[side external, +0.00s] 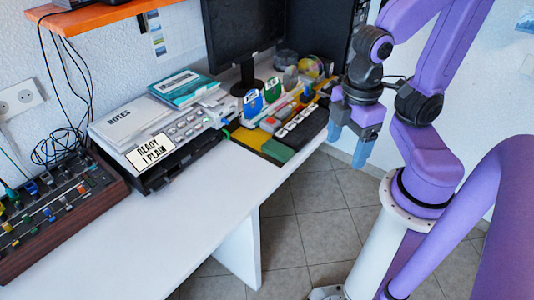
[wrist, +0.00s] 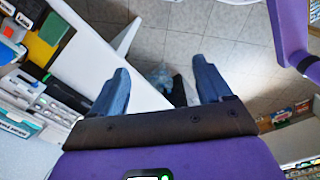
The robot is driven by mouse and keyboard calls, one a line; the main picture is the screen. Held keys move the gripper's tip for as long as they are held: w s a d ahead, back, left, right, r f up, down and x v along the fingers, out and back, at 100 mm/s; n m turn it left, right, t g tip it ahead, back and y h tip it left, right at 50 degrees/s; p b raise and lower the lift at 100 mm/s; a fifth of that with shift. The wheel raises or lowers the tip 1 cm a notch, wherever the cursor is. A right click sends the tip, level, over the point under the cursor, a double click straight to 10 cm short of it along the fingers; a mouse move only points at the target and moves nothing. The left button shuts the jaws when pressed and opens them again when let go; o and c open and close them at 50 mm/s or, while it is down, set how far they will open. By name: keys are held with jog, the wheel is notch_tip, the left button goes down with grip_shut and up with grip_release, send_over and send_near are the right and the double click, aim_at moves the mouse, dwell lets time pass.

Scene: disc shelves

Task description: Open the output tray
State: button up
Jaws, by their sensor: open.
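The printer (side external: 190,125) is a white machine on the white desk, with a control panel of buttons and a label reading "READY 1 PLAIN". Its dark front section (side external: 160,177) lies under that label at the desk side; I cannot tell whether it is the output tray or how far out it stands. Part of the printer (wrist: 40,95) shows at the left edge of the wrist view. My gripper (side external: 349,150) points down, open and empty, off the desk's right end and well apart from the printer. In the wrist view its two blue fingers (wrist: 160,72) are spread.
A notes pad (side external: 125,117) and a teal book (side external: 183,88) lie on the printer. A mixer (side external: 60,210) stands left of it. A monitor (side external: 243,30) and a dark keyed device (side external: 300,128) are to the right. The desk's front strip (side external: 200,205) is clear.

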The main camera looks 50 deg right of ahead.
jog(key=shift+s, duration=0.1)
jog(key=shift+c, duration=0.7)
jog(key=w+a+f+m+t+y, duration=0.1)
jog(key=w+a+f+m+y, duration=0.15)
jog(key=a, duration=0.35)
jog(key=w+a+f+m+y, duration=0.1)
jog(key=w+a+f, duration=0.2)
jog(key=w+a, duration=0.15)
jog(key=m+t+h, duration=0.4)
jog(key=m+t, duration=0.5)
jog(key=t, duration=0.3)
send_near(187, 158)
jog(key=x, duration=0.7)
jog(key=shift+w+f, duration=0.15)
jog(key=shift+w, duration=0.15)
grip_shut()
